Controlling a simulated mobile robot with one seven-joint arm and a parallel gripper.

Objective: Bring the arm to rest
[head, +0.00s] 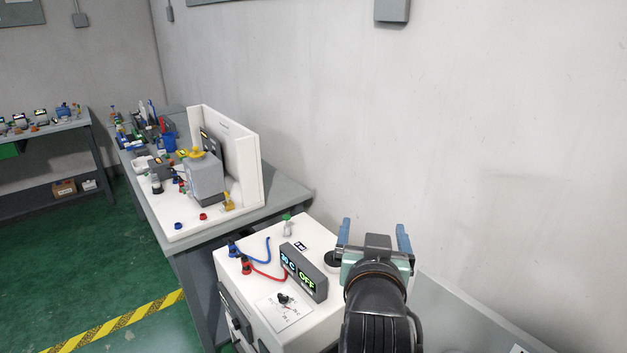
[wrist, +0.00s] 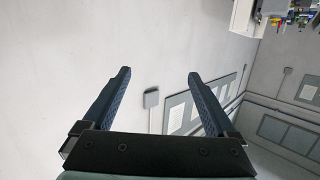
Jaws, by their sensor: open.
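My gripper (head: 374,236) is at the right of centre in the head view, raised on my dark arm in front of the pale wall. Its two blue fingers stand wide apart with nothing between them. In the wrist view my gripper (wrist: 158,78) is also open and empty, with wall and hanging panels behind it. The gripper and wrist cover part of the right side of a white machine (head: 262,310); I cannot tell the exact gap between them.
The white machine carries a dark display box (head: 303,272) reading OFF, a black knob (head: 283,299), and red and blue cables. A grey workbench (head: 283,191) with equipment stands behind it, left. Another bench (head: 40,131) is far left. Green floor with a yellow-black stripe (head: 120,322) is open at lower left.

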